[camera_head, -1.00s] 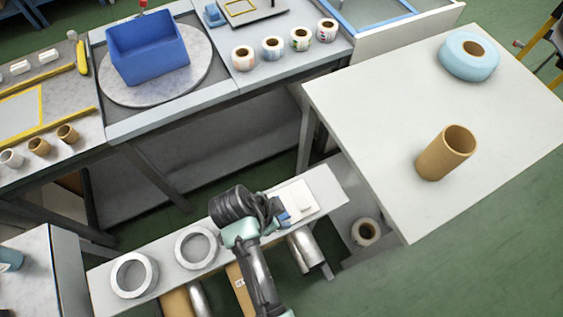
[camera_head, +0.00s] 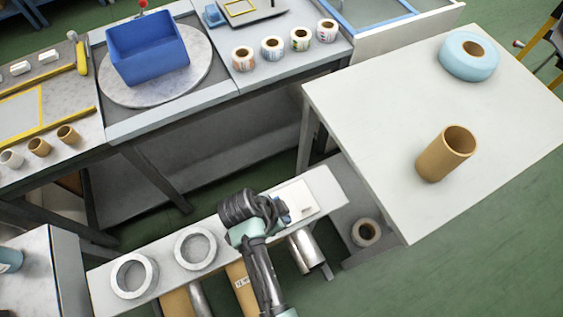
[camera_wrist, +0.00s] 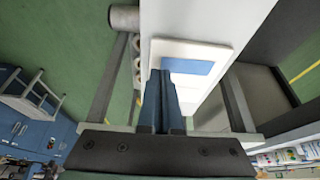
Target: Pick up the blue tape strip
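The blue tape strip (camera_wrist: 190,66) lies on a white block (camera_wrist: 205,50) in the wrist view. It is a flat blue rectangle just ahead of the fingertips and slightly to their right. My gripper (camera_wrist: 161,74) shows two dark blue fingers side by side, shut with nothing visible between them. Whether the tips touch the block cannot be told. In the head view my gripper (camera_head: 287,211) is over the near-left part of the white block (camera_head: 304,197), on the narrow bench; it hides the strip there.
The narrow bench (camera_head: 220,273) holds two white rings (camera_head: 133,275) (camera_head: 196,248) left of my arm. A white table (camera_head: 385,115) with a cardboard tube (camera_head: 446,154) and a light blue roll (camera_head: 468,57) stands to the right. A blue bin (camera_head: 148,50) is at the back left.

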